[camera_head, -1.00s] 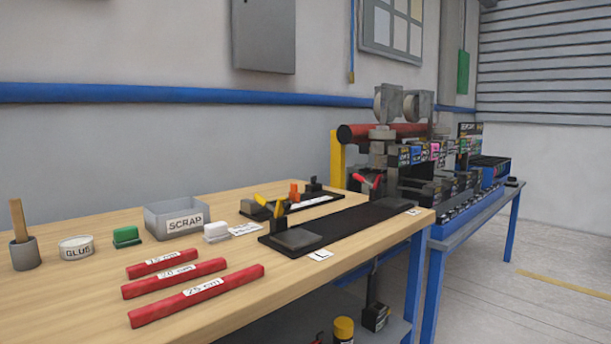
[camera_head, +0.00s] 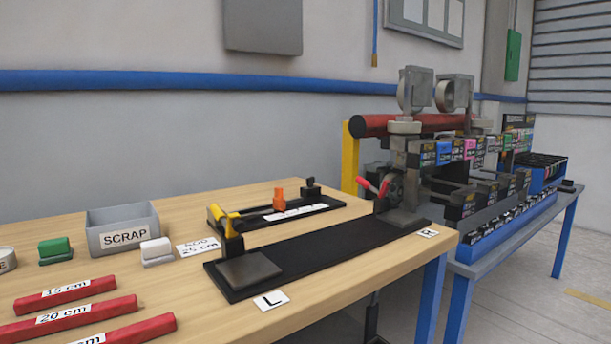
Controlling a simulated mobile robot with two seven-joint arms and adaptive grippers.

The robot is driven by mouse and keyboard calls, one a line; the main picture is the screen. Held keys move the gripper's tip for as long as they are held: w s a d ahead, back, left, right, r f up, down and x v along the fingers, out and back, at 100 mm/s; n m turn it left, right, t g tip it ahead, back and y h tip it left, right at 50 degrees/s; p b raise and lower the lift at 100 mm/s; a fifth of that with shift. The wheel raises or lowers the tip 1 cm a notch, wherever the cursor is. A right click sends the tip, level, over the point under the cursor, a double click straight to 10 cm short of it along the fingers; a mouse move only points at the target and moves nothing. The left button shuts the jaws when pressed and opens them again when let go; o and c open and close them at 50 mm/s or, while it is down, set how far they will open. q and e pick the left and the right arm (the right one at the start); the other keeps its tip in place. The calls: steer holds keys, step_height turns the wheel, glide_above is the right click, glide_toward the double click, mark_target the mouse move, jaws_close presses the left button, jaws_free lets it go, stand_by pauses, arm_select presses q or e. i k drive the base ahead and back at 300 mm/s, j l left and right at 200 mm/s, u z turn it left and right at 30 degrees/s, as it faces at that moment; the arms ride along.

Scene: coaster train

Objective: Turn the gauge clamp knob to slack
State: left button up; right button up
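A narrow black gauge (camera_head: 262,219) with a white strip along it lies toward the back of the wooden table. An orange part (camera_head: 279,199) stands on it near its middle, and a small black block with a knob-like top (camera_head: 310,188) stands at its far right end. I cannot tell for certain which of these is the clamp knob, nor its turn setting. Neither of my grippers is in view.
In front lies a long black base (camera_head: 320,246) with a yellow-handled clamp (camera_head: 230,228) at left and a red-handled clamp (camera_head: 373,187) at right. A SCRAP bin (camera_head: 124,228), erasers-like green (camera_head: 54,248) and white blocks (camera_head: 156,250), and red bars (camera_head: 66,293) lie left.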

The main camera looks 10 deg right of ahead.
mark_target(311, 181)
steer(key=i+l+u, duration=0.15)
steer(key=l, duration=0.25)
steer(key=i+l+u, duration=0.1)
steer(key=l, duration=0.3)
steer(key=i+l+u, duration=0.15)
steer(key=l, duration=0.3)
